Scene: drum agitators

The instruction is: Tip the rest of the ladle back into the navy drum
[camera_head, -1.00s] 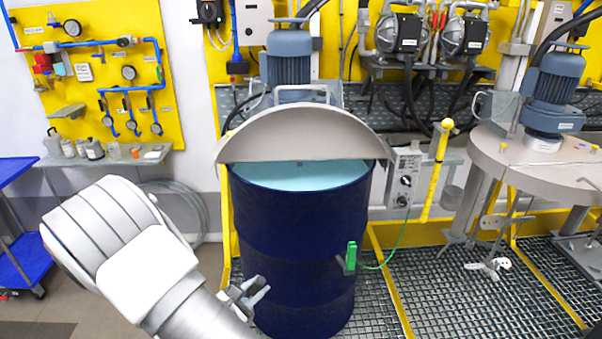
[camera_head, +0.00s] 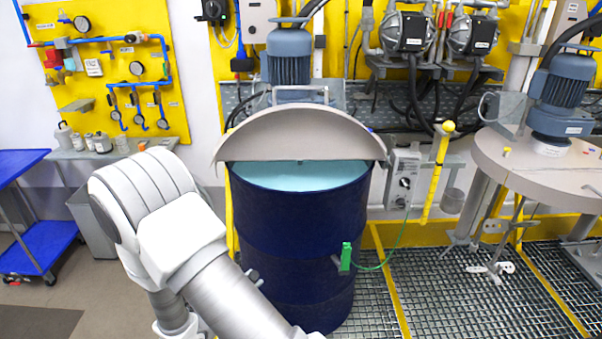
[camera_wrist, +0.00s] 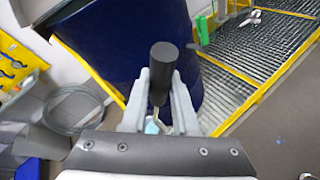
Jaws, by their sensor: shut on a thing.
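The navy drum (camera_head: 300,225) stands upright on the grating in the head view. Its grey half lid (camera_head: 300,135) is raised, and pale blue liquid (camera_head: 300,175) shows in the front opening. The drum's side also shows in the wrist view (camera_wrist: 140,40). My gripper (camera_wrist: 160,95) is shut on the black handle of the ladle (camera_wrist: 160,72) in the wrist view. A thin metal stem runs from the handle, with a small pale blue patch below it; the bowl is mostly hidden. In the head view my arm hides the gripper and ladle, beside the drum's lower left.
A green clamp (camera_head: 346,257) with a green cable is on the drum's right side. A control box (camera_head: 403,175) and yellow post (camera_head: 436,175) stand right of it. A round agitator lid (camera_head: 545,165) is further right. A blue cart (camera_head: 35,255) stands left.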

